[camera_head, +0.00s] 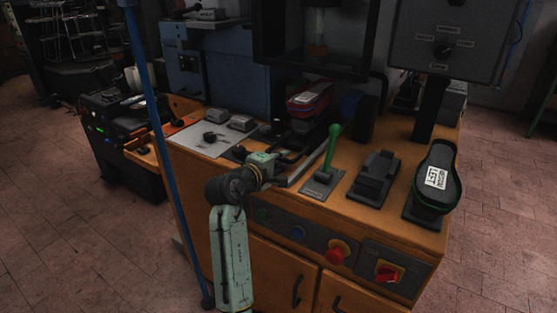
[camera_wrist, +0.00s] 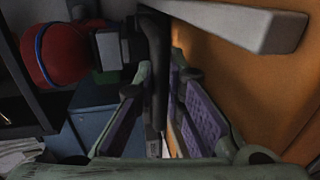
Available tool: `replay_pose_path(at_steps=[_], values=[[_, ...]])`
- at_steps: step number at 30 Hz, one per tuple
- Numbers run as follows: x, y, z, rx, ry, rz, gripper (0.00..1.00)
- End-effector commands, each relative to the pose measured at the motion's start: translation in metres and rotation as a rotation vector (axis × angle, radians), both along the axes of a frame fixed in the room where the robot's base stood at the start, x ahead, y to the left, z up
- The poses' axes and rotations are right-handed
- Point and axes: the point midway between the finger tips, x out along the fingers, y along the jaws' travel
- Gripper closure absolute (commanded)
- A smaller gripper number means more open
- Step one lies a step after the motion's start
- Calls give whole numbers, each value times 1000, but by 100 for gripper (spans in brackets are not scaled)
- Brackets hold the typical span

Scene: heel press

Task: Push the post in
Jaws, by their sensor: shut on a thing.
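A red shoe (camera_head: 310,97) sits sole-up on a dark support (camera_head: 301,126) under the press frame. In the wrist view the red shoe (camera_wrist: 62,50) is at the upper left, beside a dark-and-grey block (camera_wrist: 108,46). My gripper (camera_head: 284,160) is low in front of the shoe. In the wrist view my gripper (camera_wrist: 158,118) has its two pads on either side of a dark upright-looking bar (camera_wrist: 158,75) and is shut on it. The bar appears to be part of the shoe's post; its joint with the support is hard to make out.
A green-handled lever (camera_head: 332,146) stands right of my gripper. A dark pedal-like block (camera_head: 375,178) and a green-edged sole with a label (camera_head: 434,180) are farther right. A pale bar (camera_wrist: 245,27) crosses the wrist view's top. Red knobs (camera_head: 338,251) are on the cabinet front.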

Motion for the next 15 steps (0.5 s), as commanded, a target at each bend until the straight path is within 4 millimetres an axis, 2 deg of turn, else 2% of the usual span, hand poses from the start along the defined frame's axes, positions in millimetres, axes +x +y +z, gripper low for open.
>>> replay_pose_path(at_steps=[3,4,7,15], values=[[2,-1,3,-2,-9,3,100],[2,-1,3,-2,-9,3,88],[2,-1,4,-2,-9,3,82],[1,0,3,-1,-6,3,80]])
